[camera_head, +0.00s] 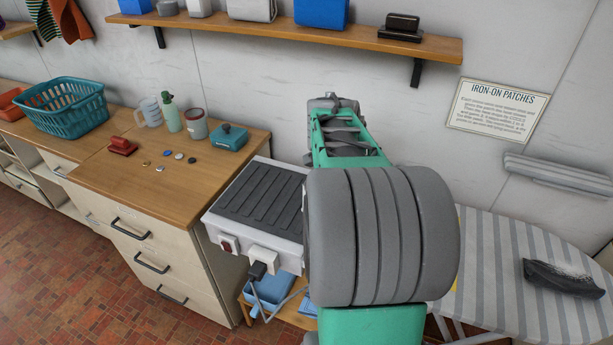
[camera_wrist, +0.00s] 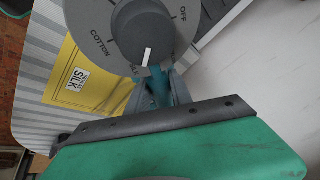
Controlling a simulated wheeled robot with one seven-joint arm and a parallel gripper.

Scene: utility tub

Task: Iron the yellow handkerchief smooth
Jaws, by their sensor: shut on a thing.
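The yellow handkerchief (camera_wrist: 62,88) lies on the striped ironing board (camera_wrist: 38,60) in the wrist view, with a white SILK tag on it. In the head view only a thin sliver of yellow shows beside my arm. A grey dial (camera_wrist: 145,25) marked COTTON, SILK and OFF is over the handkerchief's edge in the wrist view, its white pointer towards the partly covered SILK mark. My gripper (camera_wrist: 160,88) is shut on a teal part just below the dial, seemingly the iron's handle. The iron's body and sole are hidden, so I cannot tell whether it touches the cloth.
A ribbed iron rest (camera_head: 262,190) with a switch and plug stands left of my arm, bare where visible. A dark object (camera_head: 562,278) lies on the board's right end. A wooden counter (camera_head: 110,175) holds a basket, bottles and small discs. A wall shelf (camera_head: 280,31) runs above.

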